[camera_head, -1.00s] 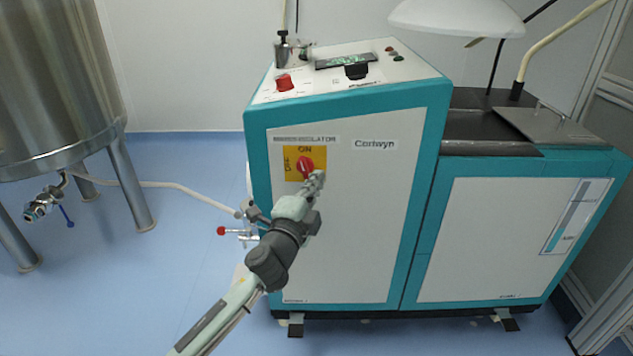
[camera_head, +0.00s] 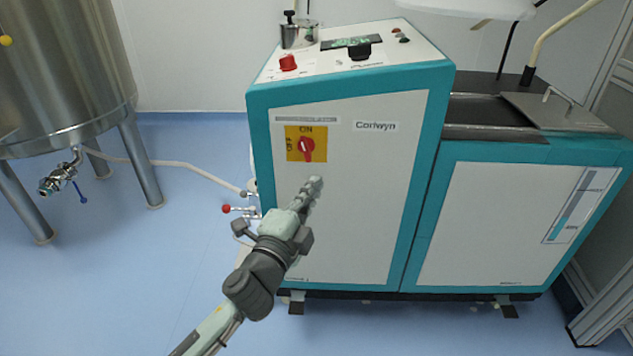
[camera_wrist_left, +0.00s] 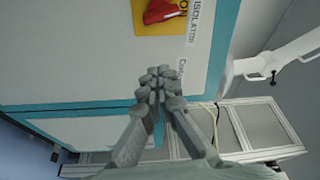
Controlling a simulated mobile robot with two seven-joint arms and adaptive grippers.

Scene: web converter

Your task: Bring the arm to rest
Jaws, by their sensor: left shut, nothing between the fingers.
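My left gripper (camera_head: 315,183) is shut and empty in front of the white front panel of the teal machine (camera_head: 365,190). It is below the red rotary switch (camera_head: 306,149) on its yellow plate, and apart from it. The switch handle points up towards ON in the head view. In the left wrist view, the closed fingertips (camera_wrist_left: 160,80) are in the middle and the red switch (camera_wrist_left: 163,11) is at the top edge. My right gripper is in neither view.
A steel tank (camera_head: 65,75) on legs stands at the left, with a valve (camera_head: 60,180) below it. A red-tipped valve (camera_head: 227,209) sticks out at the machine's left side. A red button (camera_head: 288,62) is on the machine's top. The blue floor (camera_head: 150,270) at the left is clear.

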